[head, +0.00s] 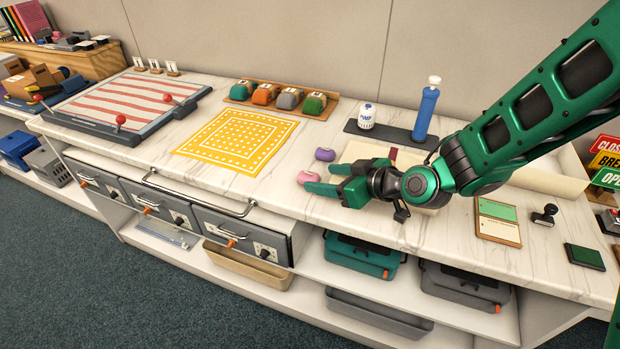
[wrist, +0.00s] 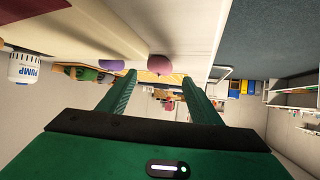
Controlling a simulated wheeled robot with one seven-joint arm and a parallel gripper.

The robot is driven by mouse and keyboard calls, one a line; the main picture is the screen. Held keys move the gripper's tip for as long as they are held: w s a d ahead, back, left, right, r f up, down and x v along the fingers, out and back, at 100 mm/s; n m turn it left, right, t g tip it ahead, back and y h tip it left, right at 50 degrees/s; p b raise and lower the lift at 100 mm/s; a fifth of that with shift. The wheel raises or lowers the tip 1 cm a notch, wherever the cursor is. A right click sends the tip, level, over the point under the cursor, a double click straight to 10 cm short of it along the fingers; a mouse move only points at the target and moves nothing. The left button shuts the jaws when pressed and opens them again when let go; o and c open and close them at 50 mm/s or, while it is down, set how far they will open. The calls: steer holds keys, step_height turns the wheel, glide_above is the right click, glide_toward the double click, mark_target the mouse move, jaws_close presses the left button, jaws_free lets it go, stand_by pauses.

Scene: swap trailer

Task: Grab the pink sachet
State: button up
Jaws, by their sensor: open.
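The pink sachet (head: 308,177) lies on the white marbled counter, just beyond my gripper's fingertips in the head view. In the wrist view the pink sachet (wrist: 160,64) shows near the upper middle, between the lines of my two green fingers. My gripper (head: 327,180) is open and empty, held low over the counter and pointing left. It also shows in the wrist view (wrist: 158,80). A purple sachet (head: 325,154) lies close behind the pink one; in the wrist view the purple sachet (wrist: 112,64) is by the left finger's tip.
A yellow patterned cloth (head: 238,141) lies left of the sachets. A dark mat with a white pump bottle (head: 366,117) and a blue bottle (head: 426,113) stands behind. Several coloured bundles sit in a wooden tray (head: 334,101). The counter's front edge is close to the pink sachet.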

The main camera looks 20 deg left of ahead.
mark_target(311, 175)
steer(key=shift+x, duration=2.6)
steer(key=shift+r, duration=0.1)
steer(key=c, duration=1.1)
